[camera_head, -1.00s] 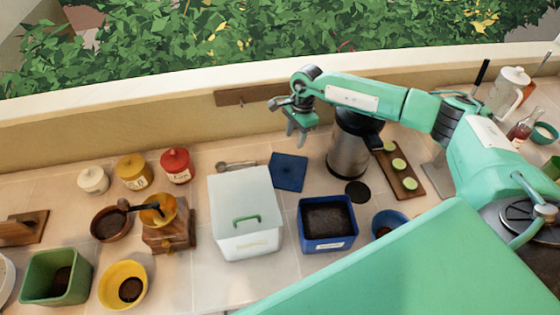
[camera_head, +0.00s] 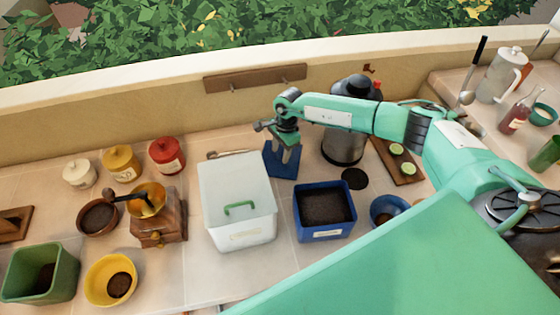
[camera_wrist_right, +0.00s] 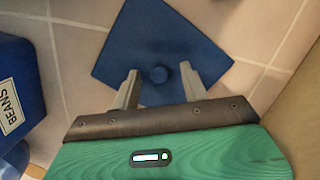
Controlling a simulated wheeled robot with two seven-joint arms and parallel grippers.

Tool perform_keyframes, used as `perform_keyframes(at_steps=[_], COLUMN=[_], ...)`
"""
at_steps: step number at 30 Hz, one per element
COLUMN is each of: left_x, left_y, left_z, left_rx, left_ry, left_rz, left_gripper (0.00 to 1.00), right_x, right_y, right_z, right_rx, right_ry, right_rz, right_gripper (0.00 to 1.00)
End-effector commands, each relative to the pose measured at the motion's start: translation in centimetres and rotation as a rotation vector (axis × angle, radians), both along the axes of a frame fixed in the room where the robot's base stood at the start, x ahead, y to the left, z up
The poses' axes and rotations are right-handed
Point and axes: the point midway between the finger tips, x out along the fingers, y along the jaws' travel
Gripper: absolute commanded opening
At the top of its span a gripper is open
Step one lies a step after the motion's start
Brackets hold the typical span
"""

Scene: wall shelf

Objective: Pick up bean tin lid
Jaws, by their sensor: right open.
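The bean tin lid is a flat dark blue square (camera_head: 270,166) lying on the tiled counter behind the open blue bean tin (camera_head: 324,231). In the right wrist view the lid (camera_wrist_right: 125,50) shows a round knob at its middle. My right gripper (camera_head: 286,165) is over the lid, partly hiding it. In the wrist view the open fingers (camera_wrist_right: 158,72) point at the lid, one on each side of the knob. I cannot tell how far above the lid the fingertips are. The tin's BEANS label (camera_wrist_right: 10,105) shows at left. My left gripper is not in view.
A white lidded container (camera_head: 237,185) stands just left of the lid. A dark metal canister (camera_head: 343,147) and a black disc (camera_head: 354,179) are to the right. The wall with a wooden rack (camera_head: 255,78) runs behind. A blue bowl (camera_head: 388,210) sits right of the tin.

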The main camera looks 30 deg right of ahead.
Motion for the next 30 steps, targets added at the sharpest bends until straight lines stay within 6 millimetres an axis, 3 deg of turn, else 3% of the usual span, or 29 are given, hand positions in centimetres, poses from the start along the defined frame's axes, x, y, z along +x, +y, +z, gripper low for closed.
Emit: perform_keyframes(at_steps=[7,14,25,30], left_x=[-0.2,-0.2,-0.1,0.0], left_y=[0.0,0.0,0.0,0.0], left_z=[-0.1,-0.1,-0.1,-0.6], left_rx=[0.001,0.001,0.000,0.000], left_ry=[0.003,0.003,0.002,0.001], left_rz=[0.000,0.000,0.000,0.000], left_gripper=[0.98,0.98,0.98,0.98], right_x=[0.0,0.0,0.0,0.1], right_y=[0.0,0.0,0.0,0.1], right_z=[-0.2,-0.2,-0.1,0.8], right_rx=[0.001,0.001,0.001,0.002], right_ry=[-0.001,-0.001,-0.001,-0.003], right_rz=[0.000,0.000,0.000,0.001], right_gripper=[0.43,0.00,0.00,0.00])
